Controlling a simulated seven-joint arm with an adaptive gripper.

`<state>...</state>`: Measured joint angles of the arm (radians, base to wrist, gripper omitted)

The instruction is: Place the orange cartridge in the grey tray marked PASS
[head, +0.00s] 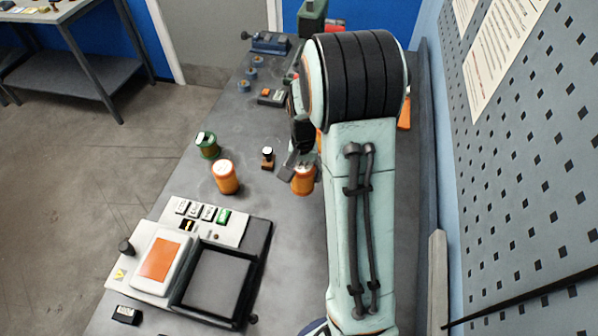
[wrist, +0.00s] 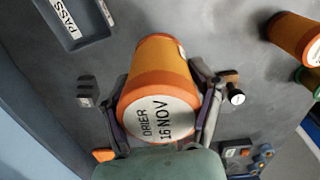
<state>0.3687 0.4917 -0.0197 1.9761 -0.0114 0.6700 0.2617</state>
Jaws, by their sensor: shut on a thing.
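My gripper (head: 299,163) is shut on an orange cartridge (head: 303,182). The cartridge also shows in the wrist view (wrist: 155,70), between the two fingers, its white end reading "DRIER 16 NOV" toward the camera. I cannot tell whether it is clear of the bench. The grey tray marked PASS (wrist: 78,40) shows at the upper left of the wrist view, apart from the cartridge. Its visible part holds nothing but the labels. I do not see this tray in the head view, where my arm covers much of the bench's right side.
A second orange cylinder (head: 224,178) and a green spool (head: 207,146) stand left of my gripper. A small dark-capped item (head: 267,157) stands close by. A device with a black tray (head: 217,283) fills the near left. A perforated panel (head: 530,150) rises at right.

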